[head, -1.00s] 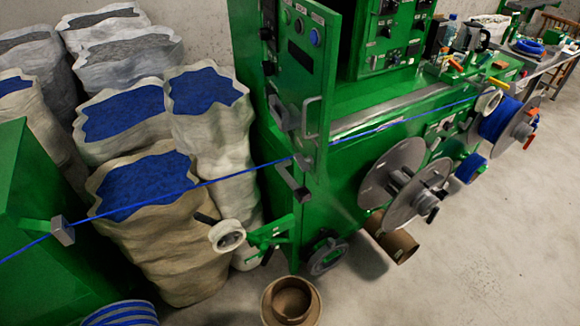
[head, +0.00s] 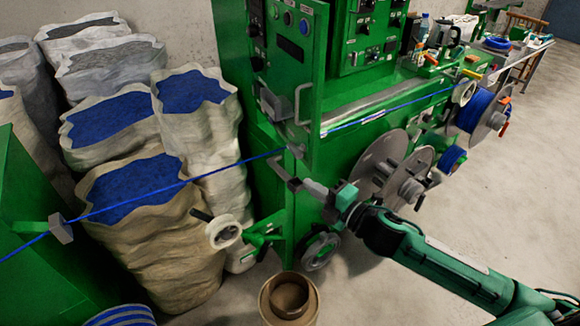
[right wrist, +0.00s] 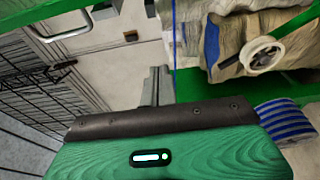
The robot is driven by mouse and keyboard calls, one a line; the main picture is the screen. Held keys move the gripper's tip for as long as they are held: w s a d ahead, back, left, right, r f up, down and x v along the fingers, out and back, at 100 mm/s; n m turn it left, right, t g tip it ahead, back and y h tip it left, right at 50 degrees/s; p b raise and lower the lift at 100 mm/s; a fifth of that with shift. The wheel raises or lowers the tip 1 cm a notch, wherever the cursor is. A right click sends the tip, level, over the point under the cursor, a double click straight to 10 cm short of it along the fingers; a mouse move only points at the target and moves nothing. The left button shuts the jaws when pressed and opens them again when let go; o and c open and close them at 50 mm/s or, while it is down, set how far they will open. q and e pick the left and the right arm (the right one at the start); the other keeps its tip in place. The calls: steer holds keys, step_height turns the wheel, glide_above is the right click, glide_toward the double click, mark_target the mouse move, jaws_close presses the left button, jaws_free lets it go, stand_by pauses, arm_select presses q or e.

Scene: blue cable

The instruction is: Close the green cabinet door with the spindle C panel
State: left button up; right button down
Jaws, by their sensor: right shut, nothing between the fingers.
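The green cabinet door (head: 298,72) stands open, swung out from the green cabinet. It carries buttons and a dark display at its top and a pale bar handle (head: 303,103) below. My right gripper (head: 312,188) is in front of the cabinet, just below the door's lower edge. Its fingers are closed together with nothing between them; they also show in the right wrist view (right wrist: 158,85). I cannot tell if they touch anything. My left gripper is not in view.
A blue cable (head: 180,186) runs taut across the scene past the door. Sacks of blue material (head: 140,190) stand at left. A white-rimmed handwheel (head: 223,232) and large grey reel discs (head: 385,165) flank my gripper. A brown pot (head: 289,298) stands on the floor.

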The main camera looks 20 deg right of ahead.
steer(key=w+a+p, duration=0.1)
steer(key=w+p, duration=0.5)
steer(key=w, duration=0.3)
steer(key=shift+w, duration=0.2)
steer(key=shift+a, duration=0.1)
